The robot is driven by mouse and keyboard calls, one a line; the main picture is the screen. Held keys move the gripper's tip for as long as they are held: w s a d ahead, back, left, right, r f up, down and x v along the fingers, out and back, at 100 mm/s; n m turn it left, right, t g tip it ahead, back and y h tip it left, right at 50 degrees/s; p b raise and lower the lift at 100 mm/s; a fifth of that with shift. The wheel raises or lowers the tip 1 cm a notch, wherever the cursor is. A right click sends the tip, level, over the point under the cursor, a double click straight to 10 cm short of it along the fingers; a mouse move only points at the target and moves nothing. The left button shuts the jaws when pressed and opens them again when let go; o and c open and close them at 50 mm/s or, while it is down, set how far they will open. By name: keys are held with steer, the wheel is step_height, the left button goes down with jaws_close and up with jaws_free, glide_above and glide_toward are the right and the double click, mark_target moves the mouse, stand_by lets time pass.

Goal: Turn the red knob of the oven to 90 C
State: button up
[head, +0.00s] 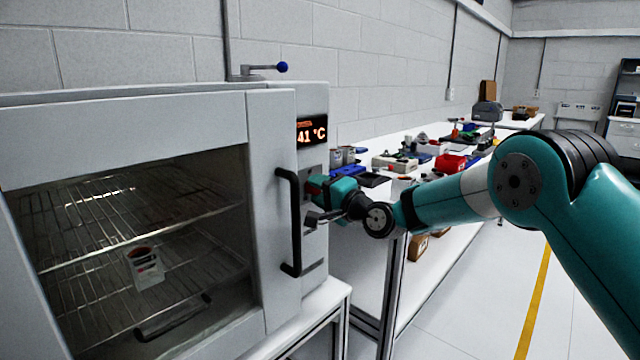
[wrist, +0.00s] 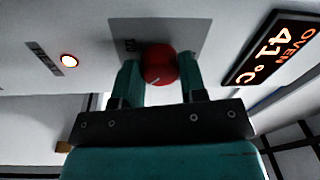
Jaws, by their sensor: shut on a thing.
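The oven (head: 130,110) stands at the left with its glass door closed. Its display (head: 312,131) reads 41 °C, and the display also shows in the wrist view (wrist: 268,48) as "OVEN 41 °C". The red knob (wrist: 159,64) sits on a grey plate on the oven front, with a pale mark on its face. My gripper (wrist: 158,72) is shut on the knob, one finger on each side. In the head view my gripper (head: 318,190) reaches the panel just right of the black door handle (head: 290,222) and mostly hides the knob.
A lit round lamp (wrist: 69,61) is on the panel left of the knob. Inside the oven a small container (head: 146,267) stands on a wire rack. A workbench (head: 375,195) with several items runs behind my arm. Open floor lies at the right.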

steer(key=shift+d+m+p, duration=0.1)
steer(key=shift+m+p, duration=0.25)
steer(key=shift+m, duration=0.35)
steer(key=o, duration=0.9)
steer(key=b+v, duration=0.4)
steer(key=v, duration=1.3)
steer(key=shift+s+d+r+b, duration=0.1)
steer(key=shift+s+d+b, duration=0.05)
steer(key=shift+b, duration=0.25)
